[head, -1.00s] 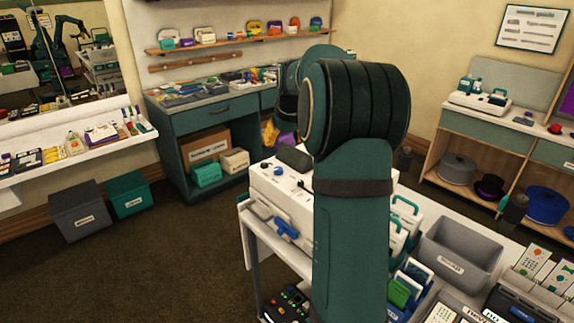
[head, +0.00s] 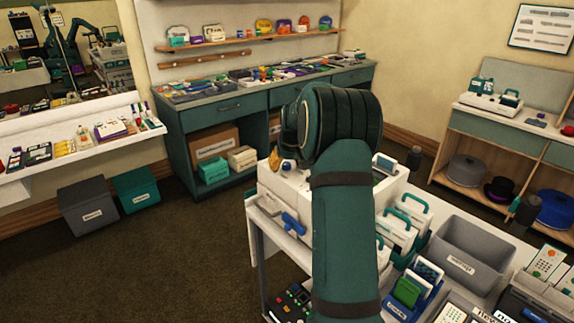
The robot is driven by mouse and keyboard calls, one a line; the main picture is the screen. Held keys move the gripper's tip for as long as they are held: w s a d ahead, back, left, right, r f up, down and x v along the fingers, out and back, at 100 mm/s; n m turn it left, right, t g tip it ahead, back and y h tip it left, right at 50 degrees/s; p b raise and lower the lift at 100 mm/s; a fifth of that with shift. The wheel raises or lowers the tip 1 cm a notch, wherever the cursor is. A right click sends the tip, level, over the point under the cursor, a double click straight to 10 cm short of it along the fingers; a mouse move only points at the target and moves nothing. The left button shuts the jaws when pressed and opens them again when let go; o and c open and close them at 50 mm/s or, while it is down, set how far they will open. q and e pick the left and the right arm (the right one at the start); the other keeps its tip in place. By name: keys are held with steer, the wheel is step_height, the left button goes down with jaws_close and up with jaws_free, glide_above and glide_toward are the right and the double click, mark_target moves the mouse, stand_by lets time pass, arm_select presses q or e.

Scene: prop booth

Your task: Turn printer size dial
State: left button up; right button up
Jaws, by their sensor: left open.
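The printer is the white machine (head: 268,186) on the bench in the middle of the head view, with a blue lever (head: 293,223) on its near side. My large dark green arm covers much of it. The printer's top is only partly visible, and I cannot make out the size dial clearly. A small yellow-orange shape shows at its back left edge, too small to identify. My left gripper is open, mostly hidden behind the arm links, and I cannot tell whether it touches the printer. My right gripper does not show.
A grey bin (head: 462,250), white cases with green handles (head: 397,230) and a blue holder (head: 409,292) crowd the bench to the right. A black button panel (head: 290,302) sits low in front. A green cabinet (head: 225,110) stands behind.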

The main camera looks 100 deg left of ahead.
arm_select(q)
jaws_close()
steer(key=shift+m, duration=0.3)
steer(key=shift+m+p, duration=0.3)
steer(key=shift+s+m+t+y, duration=0.1)
steer(key=shift+m+t+y, duration=0.25)
steer(key=shift+m, duration=0.35)
steer(key=shift+f+m+t, duration=0.15)
steer(key=shift+m+t, duration=0.5)
steer(key=shift+m, duration=0.55)
steer(key=shift+m+t+b, duration=0.6)
steer(key=shift+m+b, duration=0.15)
steer(key=shift+m, duration=1.15)
